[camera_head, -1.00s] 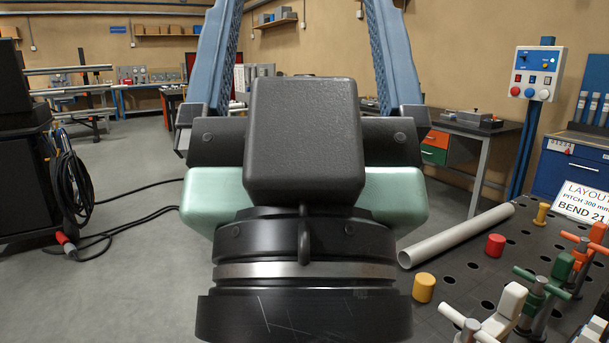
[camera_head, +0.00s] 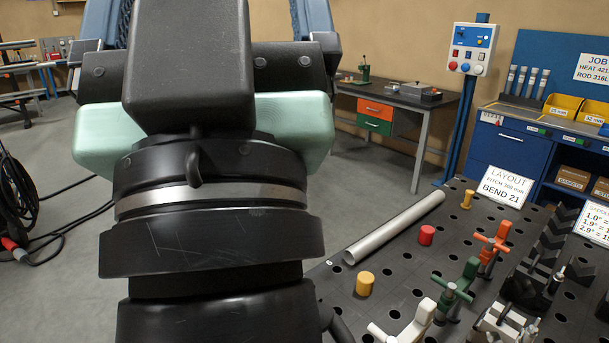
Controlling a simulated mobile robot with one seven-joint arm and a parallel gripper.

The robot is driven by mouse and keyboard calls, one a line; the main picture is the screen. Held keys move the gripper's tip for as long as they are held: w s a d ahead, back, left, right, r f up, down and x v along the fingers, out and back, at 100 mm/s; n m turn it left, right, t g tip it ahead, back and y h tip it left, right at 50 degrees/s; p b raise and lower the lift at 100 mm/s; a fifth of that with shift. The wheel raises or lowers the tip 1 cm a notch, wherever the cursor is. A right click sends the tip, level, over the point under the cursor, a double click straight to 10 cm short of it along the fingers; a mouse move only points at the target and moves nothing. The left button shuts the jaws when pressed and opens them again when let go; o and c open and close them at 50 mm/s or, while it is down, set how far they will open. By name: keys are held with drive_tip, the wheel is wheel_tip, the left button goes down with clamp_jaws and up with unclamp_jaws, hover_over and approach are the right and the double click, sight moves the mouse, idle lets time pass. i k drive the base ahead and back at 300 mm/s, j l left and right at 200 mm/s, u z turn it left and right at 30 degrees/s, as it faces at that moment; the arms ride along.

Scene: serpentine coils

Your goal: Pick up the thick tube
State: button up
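The thick tube (camera_head: 395,228) is a long pale grey hollow pipe. It lies along the left edge of the dark perforated table (camera_head: 398,270), at the right of the head view. Its open near end faces me and its far end points to the upper right. My black and mint-green arm fills the left and middle of the view, left of the tube and apart from it in the picture. My gripper's fingers cannot be made out, so its state does not show.
A yellow peg (camera_head: 365,284) and a red peg (camera_head: 427,235) stand right of the tube. Clamps with green (camera_head: 460,286) and orange (camera_head: 494,246) parts crowd the right. A LAYOUT sign (camera_head: 502,186) stands behind. Cables lie on the left floor.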

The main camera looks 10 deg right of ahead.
sight(355, 252)
drive_tip(key=u, duration=0.65)
drive_tip(key=i+u, duration=0.1)
drive_tip(key=u, duration=0.55)
drive_tip(key=l+u, duration=0.1)
drive_tip(key=u, duration=0.55)
drive_tip(key=i+l+u, duration=0.1)
drive_tip(key=u, duration=0.6)
drive_tip(key=l+u, duration=0.1)
drive_tip(key=u, duration=0.55)
drive_tip(key=l+u, duration=0.1)
drive_tip(key=u, duration=1.2)
drive_tip(key=k+l+u, duration=0.1)
drive_tip(key=u, duration=0.55)
drive_tip(key=k+l, duration=0.15)
drive_tip(key=k, duration=0.55)
drive_tip(key=k+z, duration=0.2)
drive_tip(key=z, duration=0.2)
drive_tip(key=k+z, duration=0.25)
drive_tip(key=z, duration=0.2)
drive_tip(key=k+z, duration=0.2)
drive_tip(key=z, duration=0.2)
drive_tip(key=k+l+z, duration=0.2)
drive_tip(key=z, duration=0.2)
drive_tip(key=k+z, duration=0.15)
drive_tip(key=z, duration=1.45)
